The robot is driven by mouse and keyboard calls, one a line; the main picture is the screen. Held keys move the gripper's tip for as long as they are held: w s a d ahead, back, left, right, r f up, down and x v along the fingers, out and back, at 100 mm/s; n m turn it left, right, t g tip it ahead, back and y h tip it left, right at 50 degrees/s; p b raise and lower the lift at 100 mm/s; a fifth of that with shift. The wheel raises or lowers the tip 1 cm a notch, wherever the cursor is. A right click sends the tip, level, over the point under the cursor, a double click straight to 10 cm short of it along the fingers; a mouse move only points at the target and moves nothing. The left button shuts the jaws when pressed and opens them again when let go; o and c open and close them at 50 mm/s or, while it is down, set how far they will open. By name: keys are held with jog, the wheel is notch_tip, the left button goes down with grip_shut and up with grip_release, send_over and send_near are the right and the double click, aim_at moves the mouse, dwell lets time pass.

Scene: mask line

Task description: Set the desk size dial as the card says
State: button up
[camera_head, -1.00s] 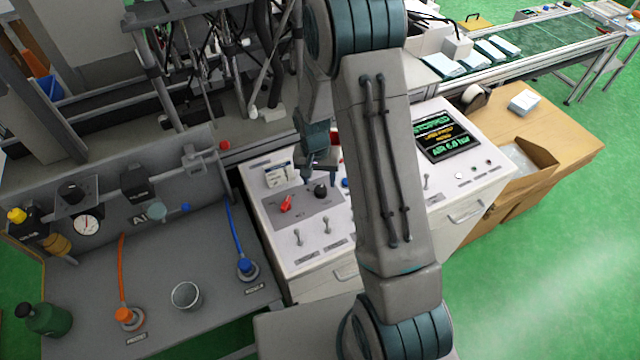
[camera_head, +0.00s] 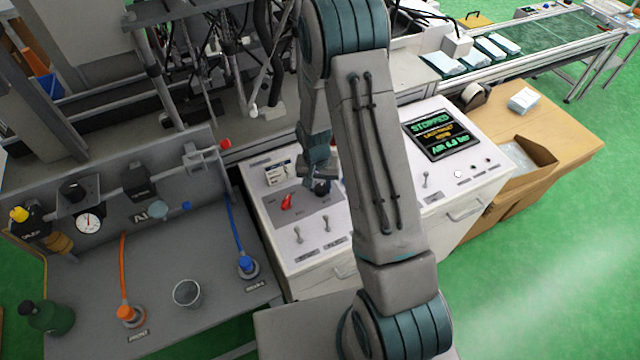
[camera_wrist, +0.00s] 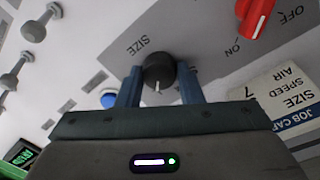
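The black size dial (camera_wrist: 159,70) sits on the desk's grey panel, with "SIZE" printed beside it; its pale pointer line faces the bottom of the wrist view. My gripper (camera_wrist: 159,80) has one blue-grey finger on each side of the dial. I cannot tell whether the fingers touch it. In the head view my gripper (camera_head: 322,176) is at the dial (camera_head: 322,190), partly covering it. The job card (camera_wrist: 292,100) is upside down in the wrist view, with SIZE, SPEED and AIR lines and a 7 visible; it also shows in the head view (camera_head: 278,174).
A red ON/OFF switch (camera_wrist: 256,17) is close to the dial. A blue button (camera_wrist: 108,98) and several metal toggles (camera_wrist: 34,31) are on the same desk. A screen (camera_head: 437,134) reads STOPPED and AIR 6.0 bar. A grey bench (camera_head: 205,262) stands to the left.

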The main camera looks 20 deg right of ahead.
jog(key=shift+n+b, duration=0.3)
jog(key=n+b, duration=0.2)
jog(key=n, duration=0.1)
jog(key=shift+f+b, duration=0.15)
jog(key=shift+b, duration=0.25)
jog(key=n+b, duration=0.2)
jog(key=n, duration=0.7)
jog(key=shift+s+r+n+t, duration=0.1)
jog(key=shift+r+n+t, duration=0.1)
jog(key=shift+n+t, duration=0.15)
jog(key=n, duration=0.4)
jog(key=shift+n+y+p, duration=0.3)
jog(key=shift+n, duration=0.05)
jog(key=o, duration=1)
jog(key=shift+c, duration=0.2)
